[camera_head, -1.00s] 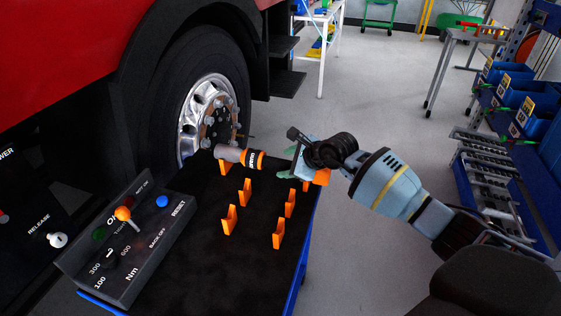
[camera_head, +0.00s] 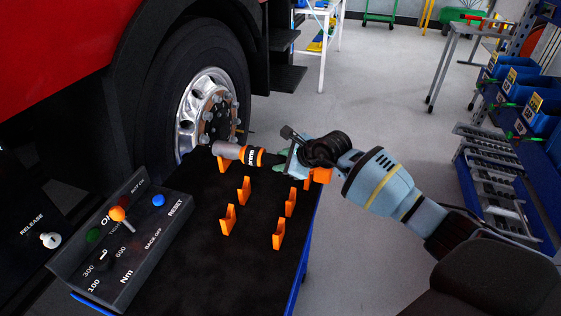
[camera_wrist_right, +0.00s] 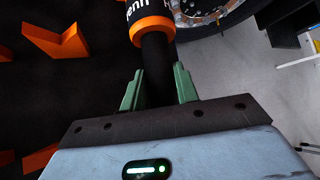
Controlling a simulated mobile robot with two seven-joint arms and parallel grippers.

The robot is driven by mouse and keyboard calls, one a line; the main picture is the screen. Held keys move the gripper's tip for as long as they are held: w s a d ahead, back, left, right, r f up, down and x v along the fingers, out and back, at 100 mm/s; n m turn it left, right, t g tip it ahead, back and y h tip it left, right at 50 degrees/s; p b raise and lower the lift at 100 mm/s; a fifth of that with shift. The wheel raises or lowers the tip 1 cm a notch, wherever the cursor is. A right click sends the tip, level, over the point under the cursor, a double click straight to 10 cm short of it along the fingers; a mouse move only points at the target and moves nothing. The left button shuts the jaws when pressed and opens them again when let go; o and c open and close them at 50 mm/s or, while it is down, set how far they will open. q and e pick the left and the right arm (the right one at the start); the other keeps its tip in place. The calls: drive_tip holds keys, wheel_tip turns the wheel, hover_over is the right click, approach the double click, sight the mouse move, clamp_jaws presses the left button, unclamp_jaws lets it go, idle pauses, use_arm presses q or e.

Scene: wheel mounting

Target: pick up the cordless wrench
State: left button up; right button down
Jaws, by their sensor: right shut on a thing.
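The cordless wrench (camera_head: 250,156) has a grey nose, orange bands and a dark handle. It lies across the far end of the black-topped cart (camera_head: 195,240), its nose by an orange holder (camera_head: 223,163). My right gripper (camera_head: 281,158) is shut on its handle from the right. In the right wrist view, the green fingers (camera_wrist_right: 158,88) stand on both sides of the dark handle (camera_wrist_right: 155,65), with the orange band (camera_wrist_right: 152,29) beyond them. Whether the wrench is clear of its holders I cannot tell. My left gripper is not in view.
More orange holders (camera_head: 228,219) stand on the cart. A control box (camera_head: 125,240) with knobs and buttons sits at its left side. The truck wheel (camera_head: 207,108) is just beyond the cart. Shelves with blue bins (camera_head: 520,90) stand at the right; the floor between is clear.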

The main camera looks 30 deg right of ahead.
sight(282, 158)
drive_tip(key=shift+w+r, duration=0.1)
drive_tip(key=shift+r, duration=0.15)
drive_tip(key=shift+r, duration=0.25)
wheel_tip(282, 158, up, 3)
drive_tip(key=shift+f, duration=0.1)
drive_tip(key=s+a, duration=0.2)
drive_tip(key=s, duration=0.5)
drive_tip(key=s+a+r, duration=0.1)
drive_tip(key=s+a, duration=0.2)
drive_tip(key=s, duration=0.5)
drive_tip(key=shift+a+r, duration=0.3)
drive_tip(key=shift+a, duration=0.05)
